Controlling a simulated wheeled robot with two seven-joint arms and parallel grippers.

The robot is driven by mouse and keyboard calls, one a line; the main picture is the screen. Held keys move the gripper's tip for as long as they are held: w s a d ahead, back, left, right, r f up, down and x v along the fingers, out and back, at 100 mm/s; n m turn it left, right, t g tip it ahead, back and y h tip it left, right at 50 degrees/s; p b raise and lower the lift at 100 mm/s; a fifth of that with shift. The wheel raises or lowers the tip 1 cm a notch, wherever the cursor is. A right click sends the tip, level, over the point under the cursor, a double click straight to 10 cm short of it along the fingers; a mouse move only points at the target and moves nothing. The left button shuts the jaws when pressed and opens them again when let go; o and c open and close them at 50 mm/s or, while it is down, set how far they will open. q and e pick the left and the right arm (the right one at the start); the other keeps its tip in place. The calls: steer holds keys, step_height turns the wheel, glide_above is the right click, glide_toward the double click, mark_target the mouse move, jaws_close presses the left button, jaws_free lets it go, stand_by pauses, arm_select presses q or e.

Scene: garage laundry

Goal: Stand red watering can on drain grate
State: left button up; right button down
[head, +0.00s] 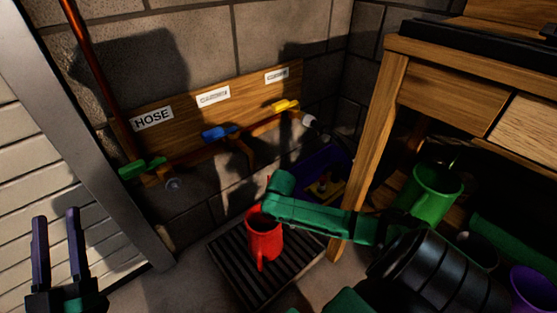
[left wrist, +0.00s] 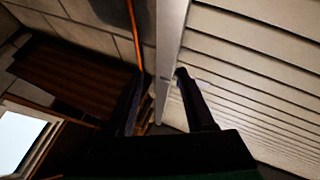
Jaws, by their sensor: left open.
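The red watering can (head: 264,246) stands about upright on the dark slatted drain grate (head: 234,267) in the head view. My green and black right arm comes in from the right, and its green end covers the can's upper right part. The right gripper's fingers cannot be made out there, so I cannot tell whether they touch the can. My left gripper (head: 57,245) is open and empty at the lower left, well apart from the can. Its two dark fingers also show in the left wrist view (left wrist: 158,95), with nothing between them.
A wooden workbench (head: 370,150) stands right of the grate, with a green can (head: 432,192) and a purple container (head: 532,288) beneath. A hose board (head: 185,108) with coloured taps is on the wall behind. A slatted door (head: 45,170) is at left.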

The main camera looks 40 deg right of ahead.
steer(key=shift+f, duration=0.35)
arm_select(q)
steer(key=shift+m+t+h, duration=0.3)
steer(key=shift+t+h, duration=0.3)
steer(key=shift+t, duration=0.2)
steer(key=r, duration=0.3)
steer(key=s+r, duration=0.1)
steer(key=r, duration=0.1)
steer(key=shift+a, duration=0.4)
steer(key=shift+w, duration=0.1)
arm_select(e)
steer(key=shift+f, duration=0.15)
arm_select(q)
steer(key=shift+f, duration=0.1)
arm_select(e)
steer(key=c, duration=1.1)
jaws_free()
